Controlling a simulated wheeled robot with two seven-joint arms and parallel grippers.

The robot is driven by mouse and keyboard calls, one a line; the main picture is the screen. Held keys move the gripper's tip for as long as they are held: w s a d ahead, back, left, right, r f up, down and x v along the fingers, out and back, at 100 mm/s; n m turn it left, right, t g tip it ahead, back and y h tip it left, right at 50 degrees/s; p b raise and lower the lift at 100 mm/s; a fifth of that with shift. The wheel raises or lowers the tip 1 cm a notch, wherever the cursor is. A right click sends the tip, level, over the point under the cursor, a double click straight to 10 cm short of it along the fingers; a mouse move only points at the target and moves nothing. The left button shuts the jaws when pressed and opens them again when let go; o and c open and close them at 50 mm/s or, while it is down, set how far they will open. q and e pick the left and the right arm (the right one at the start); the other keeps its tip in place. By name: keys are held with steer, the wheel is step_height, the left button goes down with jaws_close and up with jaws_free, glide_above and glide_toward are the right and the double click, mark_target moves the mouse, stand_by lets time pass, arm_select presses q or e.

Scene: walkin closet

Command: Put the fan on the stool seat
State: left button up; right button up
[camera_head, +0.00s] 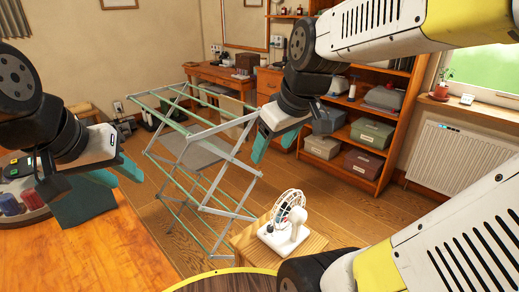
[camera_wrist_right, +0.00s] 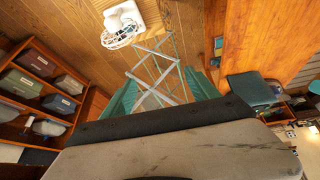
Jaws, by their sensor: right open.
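The white fan (camera_head: 286,236) stands upright on the light wooden stool seat (camera_head: 316,245), low in the middle of the head view. In the right wrist view the fan (camera_wrist_right: 122,27) is at the top, on the pale wooden seat (camera_wrist_right: 151,14). My right gripper (camera_head: 271,150) is open and empty, above and apart from the fan. Its teal fingers also show spread in the wrist view (camera_wrist_right: 162,92). My left gripper (camera_head: 122,178) looks open and empty over the wooden table at the left, far from the fan. My right arm hides part of the area right of the stool.
A folding drying rack (camera_head: 205,160) stands just behind and left of the stool. A wooden table (camera_head: 85,245) is at front left. A shelf with boxes (camera_head: 372,135) and a radiator (camera_head: 460,158) stand behind. Floor is free right of the rack.

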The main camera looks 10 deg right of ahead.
steer(key=s+m, duration=0.1)
steer(key=s+a+m, duration=0.1)
steer(key=s+m, duration=0.1)
steer(key=s+a+m+t, duration=0.1)
steer(key=s, duration=0.1)
steer(key=shift+r+y, duration=0.3)
steer(key=shift+r, duration=0.05)
